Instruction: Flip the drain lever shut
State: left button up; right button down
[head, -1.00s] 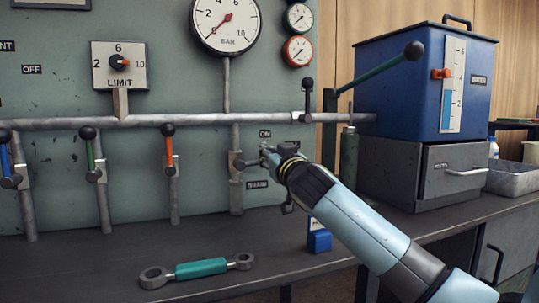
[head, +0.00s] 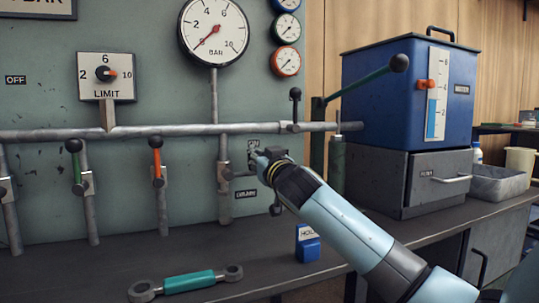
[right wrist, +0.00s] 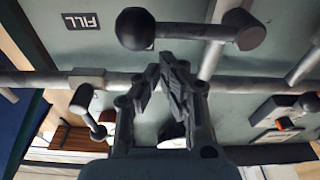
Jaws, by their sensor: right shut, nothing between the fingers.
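A short lever with a black ball end (right wrist: 136,28) crosses the top of the right wrist view, near a vertical pipe. Its grey valve (head: 225,171) shows on the right-hand vertical pipe in the head view, and the handle sticks out sideways to the right there. My right gripper (head: 262,157) is shut and empty, just right of that valve in front of the panel. In the right wrist view its fingertips (right wrist: 166,72) lie just below the handle; contact cannot be told. My left gripper is not in view.
Levers with green (head: 76,163) and orange (head: 158,162) handles stand left on the panel. A black lever (head: 295,108) stands upright on the horizontal pipe. A blue tank (head: 400,105) stands right.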

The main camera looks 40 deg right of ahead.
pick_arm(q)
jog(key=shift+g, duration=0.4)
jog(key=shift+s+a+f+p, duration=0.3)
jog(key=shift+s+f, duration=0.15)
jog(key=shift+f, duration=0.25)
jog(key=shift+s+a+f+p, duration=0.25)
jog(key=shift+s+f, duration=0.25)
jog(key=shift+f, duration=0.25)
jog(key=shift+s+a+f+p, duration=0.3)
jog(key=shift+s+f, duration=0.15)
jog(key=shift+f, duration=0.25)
pick_arm(e)
jog(key=r+v, duration=0.1)
jog(key=v, duration=0.8)
jog(key=shift+s+r, duration=0.35)
jog(key=shift+r, duration=0.05)
jog(key=shift+a, duration=0.15)
